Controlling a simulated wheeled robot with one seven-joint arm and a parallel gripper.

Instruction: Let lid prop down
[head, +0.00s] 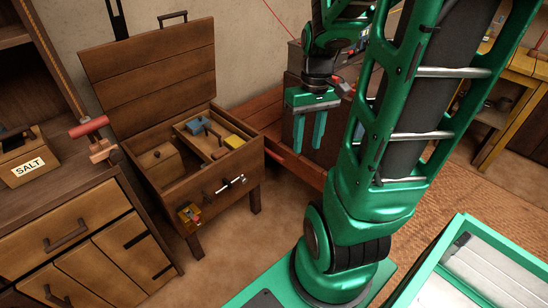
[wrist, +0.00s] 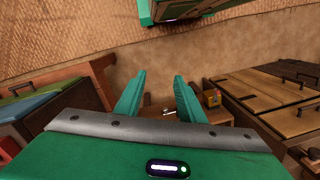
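A wooden chest (head: 225,172) stands on legs against the wall with its lid (head: 150,68) raised and leaning back. The lid has a dark handle (head: 172,16) on its upper edge. I cannot clearly make out a separate prop holding the lid. A pale metal latch (head: 230,184) is on the chest's front. It also seems to show in the wrist view (wrist: 170,112). My gripper (head: 308,130) is to the right of the chest, apart from it, pointing down. Its two green fingers are apart with nothing between them, as the wrist view also shows (wrist: 160,84).
Inside the chest are a wooden box (head: 160,160), a tray with a blue piece (head: 181,131) and a yellow piece (head: 235,142). A drawer cabinet (head: 75,235) with a red roller (head: 88,127) and a salt box (head: 27,168) stands left. A reddish bench (head: 262,118) is right of the chest.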

